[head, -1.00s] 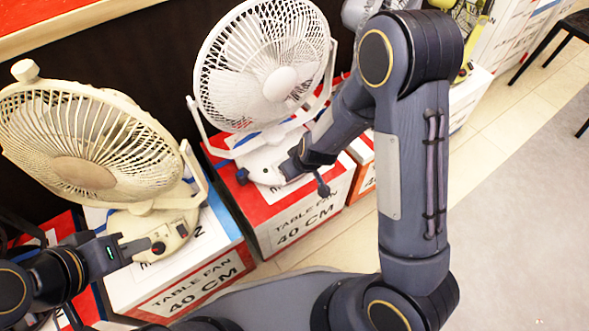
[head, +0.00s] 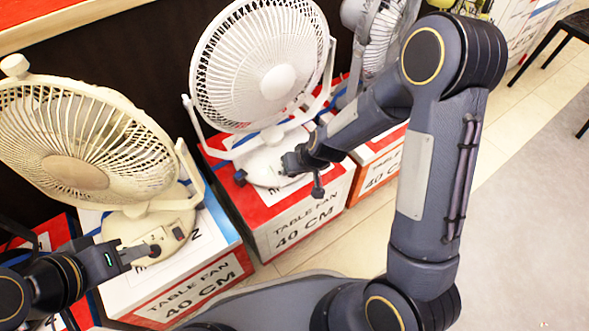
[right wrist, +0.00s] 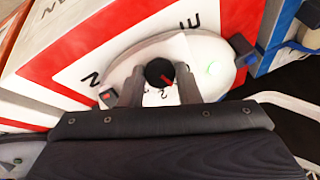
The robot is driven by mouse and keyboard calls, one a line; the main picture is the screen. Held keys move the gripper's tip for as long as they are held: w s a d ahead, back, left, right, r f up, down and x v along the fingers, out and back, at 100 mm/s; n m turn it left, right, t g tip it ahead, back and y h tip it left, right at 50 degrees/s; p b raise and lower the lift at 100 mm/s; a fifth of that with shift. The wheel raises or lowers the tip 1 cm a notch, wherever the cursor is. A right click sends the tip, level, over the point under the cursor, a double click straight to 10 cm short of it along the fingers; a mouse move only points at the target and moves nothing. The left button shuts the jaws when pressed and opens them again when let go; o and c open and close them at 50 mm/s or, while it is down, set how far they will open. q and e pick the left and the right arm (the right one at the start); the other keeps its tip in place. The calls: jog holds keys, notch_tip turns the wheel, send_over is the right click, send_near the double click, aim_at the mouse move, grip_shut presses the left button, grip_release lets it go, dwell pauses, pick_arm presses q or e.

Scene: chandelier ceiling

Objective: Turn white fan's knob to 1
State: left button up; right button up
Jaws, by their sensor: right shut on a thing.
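The white fan (head: 262,65) stands on a red and white box in the middle of the head view. Its black knob (right wrist: 160,72) with a red mark shows in the right wrist view, the mark slanting toward the lower right. Printed digits show beside it, partly hidden. My right gripper (right wrist: 160,88) has a finger on each side of the knob and is shut on it; in the head view it is at the fan's base (head: 262,168). My left gripper (head: 140,254) is beside the cream fan's knob (head: 155,250); its finger gap is unclear.
The cream fan (head: 85,150) stands on a box (head: 180,288) at the left. A grey fan (head: 385,35) stands behind my right arm. A dark wall is behind the fans. Tiled floor (head: 500,130) is clear at the right.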

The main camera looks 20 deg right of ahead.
jog(key=o, duration=1)
jog(key=shift+p+v, duration=1.95)
jog(key=shift+v, duration=1.95)
